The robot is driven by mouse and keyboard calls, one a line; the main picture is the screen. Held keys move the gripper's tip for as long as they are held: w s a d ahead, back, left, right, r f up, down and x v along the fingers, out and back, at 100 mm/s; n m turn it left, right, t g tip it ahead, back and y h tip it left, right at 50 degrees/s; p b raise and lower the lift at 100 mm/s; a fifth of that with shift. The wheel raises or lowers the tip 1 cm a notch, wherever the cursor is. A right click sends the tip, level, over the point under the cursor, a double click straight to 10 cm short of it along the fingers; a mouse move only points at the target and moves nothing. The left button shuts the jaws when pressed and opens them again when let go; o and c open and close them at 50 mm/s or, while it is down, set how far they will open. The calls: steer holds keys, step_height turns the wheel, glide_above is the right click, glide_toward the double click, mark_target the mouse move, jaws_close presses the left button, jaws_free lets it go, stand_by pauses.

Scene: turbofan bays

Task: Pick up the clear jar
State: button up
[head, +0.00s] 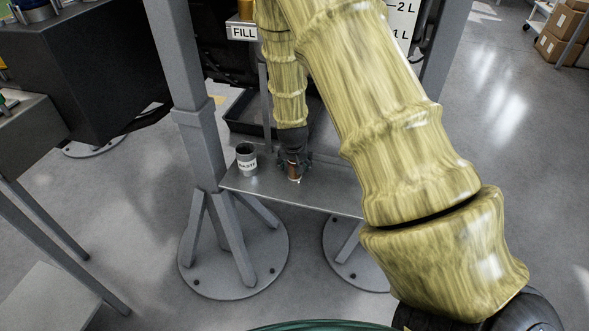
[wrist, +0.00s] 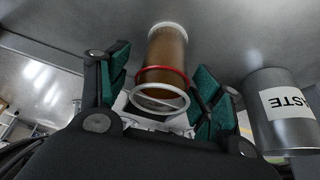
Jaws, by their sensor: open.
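The clear jar (wrist: 167,50) has brown contents, pale rims and a red ring around it. In the wrist view it stands between the two green-padded fingers of my gripper (wrist: 160,72). The fingers are spread, with a gap visible on the upper left side; contact on the right side cannot be told. In the head view my gripper (head: 294,162) points down over the metal shelf (head: 322,197), and the jar shows as a small brown and pale shape (head: 295,174) at it, mostly hidden by the fingers.
A grey metal can (head: 247,159) labelled WASTE stands on the shelf left of my gripper; it also shows at the right in the wrist view (wrist: 275,85). A grey post (head: 190,100) rises at the shelf's left end. A FILL sign (head: 243,32) hangs above. The shelf's front strip is clear.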

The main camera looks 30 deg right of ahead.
steer(key=shift+x, duration=1.15)
steer(key=c, duration=1.3)
steer(key=shift+r, duration=0.15)
